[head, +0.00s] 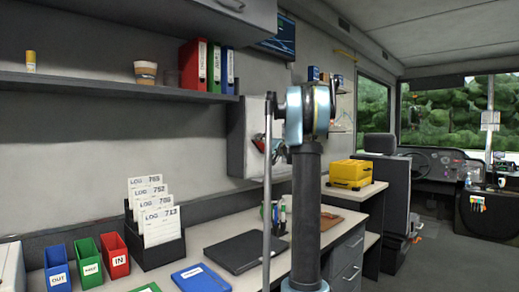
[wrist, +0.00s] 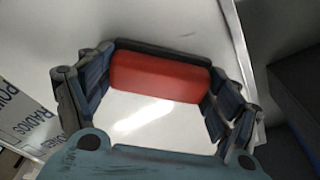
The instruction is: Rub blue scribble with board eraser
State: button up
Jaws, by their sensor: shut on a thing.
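The board eraser, a red block (wrist: 160,77) with a dark felt layer along its far side, is clamped between the two fingers of my gripper (wrist: 163,72) in the wrist view. Its dark side faces the whiteboard (wrist: 140,118), close to it or touching; I cannot tell which. In the head view the whiteboard (head: 257,112) hangs on the wall beyond the desk, partly behind my arm. My gripper (head: 262,143) is at its surface there, small and partly covered. No blue scribble shows in either view; the eraser, gripper or arm may hide it.
A printed sign (wrist: 28,122) is left of the board in the wrist view. In the head view, a shelf (head: 110,85) with binders (head: 207,65) is left of the board. Below, the desk holds a black folder (head: 245,252), file holders (head: 115,256) and a log rack (head: 157,250).

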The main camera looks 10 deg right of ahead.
aim_at(251, 142)
jog(key=w+d, duration=0.7)
jog(key=d, duration=0.3)
jog(key=shift+w, duration=0.3)
dwell(1.1)
jog(key=shift+s+a+r, duration=0.1)
jog(key=shift+s+a, duration=1.65)
jog(key=shift+a, duration=0.65)
jog(key=shift+s+a+f, duration=0.1)
jog(key=shift+s+a, duration=1.7)
jog(key=shift+a, duration=0.65)
jog(key=shift+s+a+r, duration=0.1)
jog(key=shift+s+a, duration=1.65)
jog(key=shift+a, duration=0.65)
jog(key=shift+d+r, duration=0.1)
jog(key=shift+r, duration=0.4)
jog(key=shift+w+d, duration=0.5)
jog(key=shift+d, duration=0.3)
jog(key=shift+w+d, duration=0.45)
jog(key=shift+d, duration=0.3)
jog(key=shift+w+d, duration=1.25)
jog(key=shift+d, duration=0.2)
